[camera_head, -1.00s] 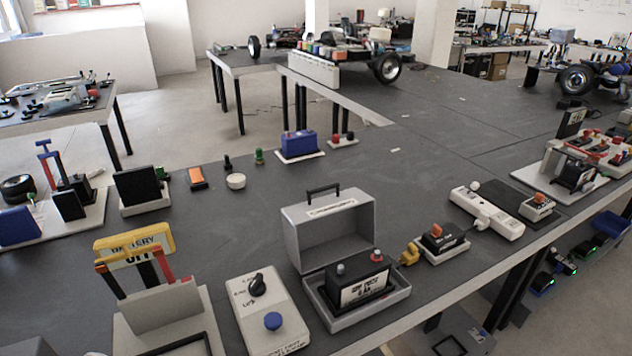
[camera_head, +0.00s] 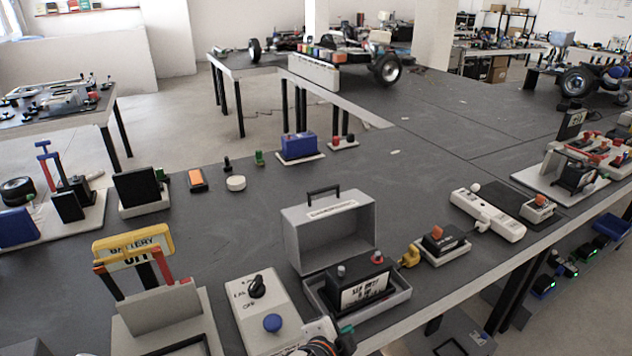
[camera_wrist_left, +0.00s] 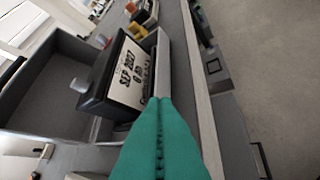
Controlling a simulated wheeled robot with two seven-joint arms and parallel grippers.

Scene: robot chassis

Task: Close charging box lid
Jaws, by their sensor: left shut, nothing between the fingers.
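The grey charging box (camera_head: 402,296) stands near the table's front edge. Its lid (camera_head: 331,230) is open and upright at the back, with a dark handle (camera_head: 324,190) on top. A black battery (camera_head: 361,281) with a white label sits in the box base. My left gripper (camera_head: 346,329) shows at the bottom edge, in front of the box, apart from the lid. In the left wrist view its teal fingers (camera_wrist_left: 157,106) are together and empty, near the box's front rim (camera_wrist_left: 163,65); whether they touch it I cannot tell. The lid (camera_wrist_left: 45,85) shows at left there. My right gripper is not in view.
A white switch panel (camera_head: 262,307) with a black knob and blue button is just left of the box. A small tray with a black block (camera_head: 443,240) and a white power strip (camera_head: 487,214) are to its right.

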